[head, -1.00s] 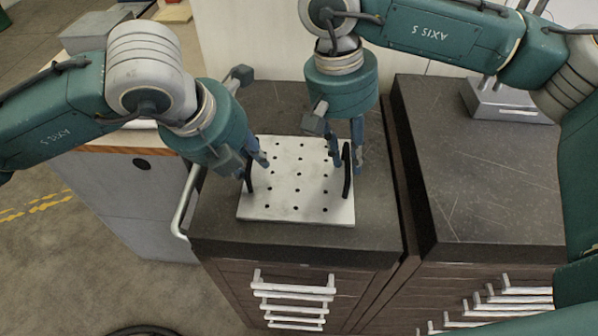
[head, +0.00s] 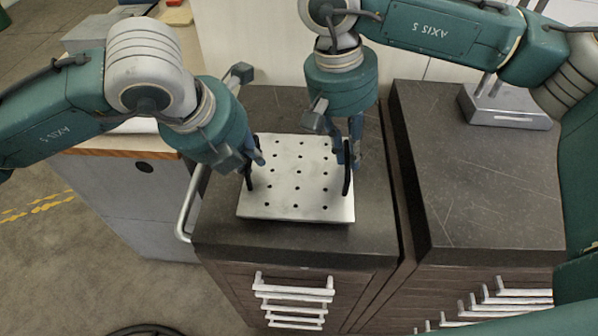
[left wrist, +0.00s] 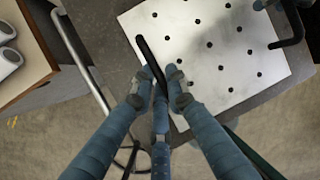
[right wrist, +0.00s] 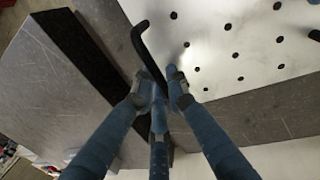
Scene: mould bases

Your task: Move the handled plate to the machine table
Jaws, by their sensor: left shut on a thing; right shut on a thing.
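The handled plate (head: 296,190) is a pale square plate with rows of dark holes and a black bar handle at its left and right sides. It is over the dark top of a drawer cabinet (head: 225,225), with a dark shadow under its front edge, and seems slightly raised. My left gripper (head: 254,162) is shut on the left handle (left wrist: 150,60). My right gripper (head: 347,155) is shut on the right handle (right wrist: 148,50). The fingers hide part of each handle. I cannot tell which surface is the machine table.
A second dark-topped drawer cabinet (head: 480,190) stands close on the right, with a grey metal fixture (head: 505,108) at its back. A silver bar (head: 188,205) sticks out at the cabinet's left side. A grey unit with a wooden edge (head: 120,185) stands left. Floor is open at lower left.

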